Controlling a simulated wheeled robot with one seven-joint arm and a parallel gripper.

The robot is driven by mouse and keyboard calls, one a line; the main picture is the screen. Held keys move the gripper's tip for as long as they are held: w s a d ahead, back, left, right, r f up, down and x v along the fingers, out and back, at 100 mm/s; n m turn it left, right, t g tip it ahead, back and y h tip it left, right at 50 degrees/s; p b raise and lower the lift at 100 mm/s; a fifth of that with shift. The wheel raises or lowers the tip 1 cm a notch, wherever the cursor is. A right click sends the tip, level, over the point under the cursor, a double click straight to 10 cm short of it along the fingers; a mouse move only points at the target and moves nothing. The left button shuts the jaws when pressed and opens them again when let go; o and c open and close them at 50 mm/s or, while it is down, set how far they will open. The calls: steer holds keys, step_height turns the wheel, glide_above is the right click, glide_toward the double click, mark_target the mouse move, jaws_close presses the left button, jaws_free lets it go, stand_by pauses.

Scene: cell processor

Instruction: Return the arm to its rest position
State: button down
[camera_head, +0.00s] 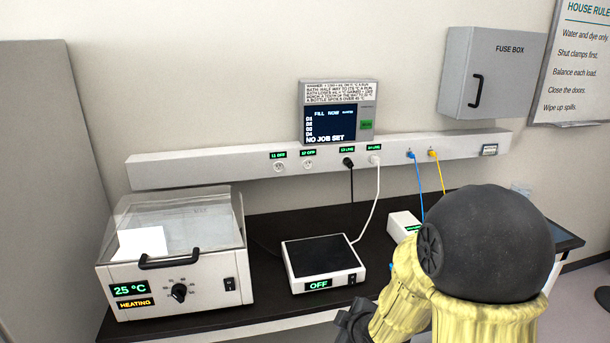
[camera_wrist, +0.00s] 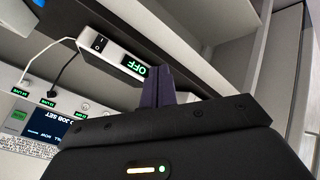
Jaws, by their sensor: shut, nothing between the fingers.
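My gripper (camera_wrist: 158,74) shows in the wrist view with its dark fingers together and nothing between them. In that view the fingertips overlap the edge of the flat device reading OFF (camera_wrist: 105,47); I cannot tell the distance. In the head view my yellow and black arm fills the lower right, in front of the bench. A dark part at its lower left end (camera_head: 354,322) looks like my gripper, mostly cut off by the frame. The flat device (camera_head: 322,262) stands on the bench just beyond it.
A clear-lidded bath (camera_head: 170,255) reading 25 °C and HEATING stands left on the black bench (camera_head: 270,230). A white box (camera_head: 403,225) is partly behind my arm. Cords hang from the wall rail (camera_head: 225,165). A screen (camera_head: 335,125) and fuse box (camera_head: 497,70) are above.

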steer(key=s+d+r+m+g+h+p, duration=0.1)
steer(key=s+d+r+m+g, duration=0.1)
steer(key=s+m, duration=0.4)
steer(key=s+d+r+m+g+h+p, duration=0.1)
steer(key=s+d+r+m+g, duration=0.1)
steer(key=s+d+m+g, duration=0.2)
steer(key=s+m, duration=0.3)
steer(key=shift+s+d+r+h, duration=0.3)
steer(key=shift+s+r+h, duration=0.1)
